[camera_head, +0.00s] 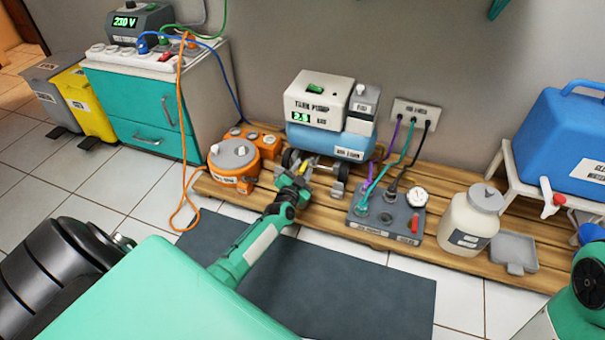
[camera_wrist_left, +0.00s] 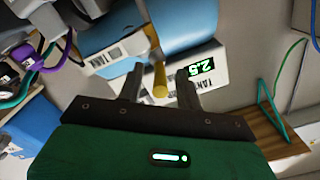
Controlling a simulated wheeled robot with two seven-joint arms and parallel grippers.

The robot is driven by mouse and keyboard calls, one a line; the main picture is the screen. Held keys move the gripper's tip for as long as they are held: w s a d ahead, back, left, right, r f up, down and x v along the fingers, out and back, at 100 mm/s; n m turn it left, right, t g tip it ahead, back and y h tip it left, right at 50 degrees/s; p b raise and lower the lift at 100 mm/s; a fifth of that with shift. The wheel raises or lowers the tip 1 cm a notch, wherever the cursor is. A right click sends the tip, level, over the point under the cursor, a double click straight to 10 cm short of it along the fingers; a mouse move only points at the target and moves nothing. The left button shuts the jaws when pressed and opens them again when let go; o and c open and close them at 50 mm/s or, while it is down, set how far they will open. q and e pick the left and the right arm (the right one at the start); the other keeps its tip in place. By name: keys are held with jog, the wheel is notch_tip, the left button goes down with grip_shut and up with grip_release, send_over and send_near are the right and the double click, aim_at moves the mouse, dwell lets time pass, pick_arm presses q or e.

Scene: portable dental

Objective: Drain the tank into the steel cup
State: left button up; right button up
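The blue tank (camera_head: 352,147) lies on a small wheeled frame under the white tank pump box (camera_head: 318,98), whose green display reads about 2.5. My left gripper (camera_head: 302,168) is low in front of the tank. In the left wrist view, the tank (camera_wrist_left: 190,22) is close ahead, and a yellow lever (camera_wrist_left: 157,72) stands between the open fingers of the left gripper (camera_wrist_left: 160,85). I see a gap on both sides of the lever. I cannot make out a steel cup in either view; the gripper hides part of the area under the tank. My right gripper is not in view.
On the wooden pallet (camera_head: 455,258) stand an orange unit (camera_head: 233,180) to the left, a grey box with hoses and a gauge (camera_head: 385,217), and a white jar (camera_head: 468,220) to the right. A dark mat (camera_head: 350,300) lies in front. A blue container (camera_head: 555,130) stands far right.

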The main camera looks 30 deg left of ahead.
pick_arm(q)
jog(key=shift+w+a, duration=0.1)
jog(key=shift+w, duration=0.2)
grip_shut()
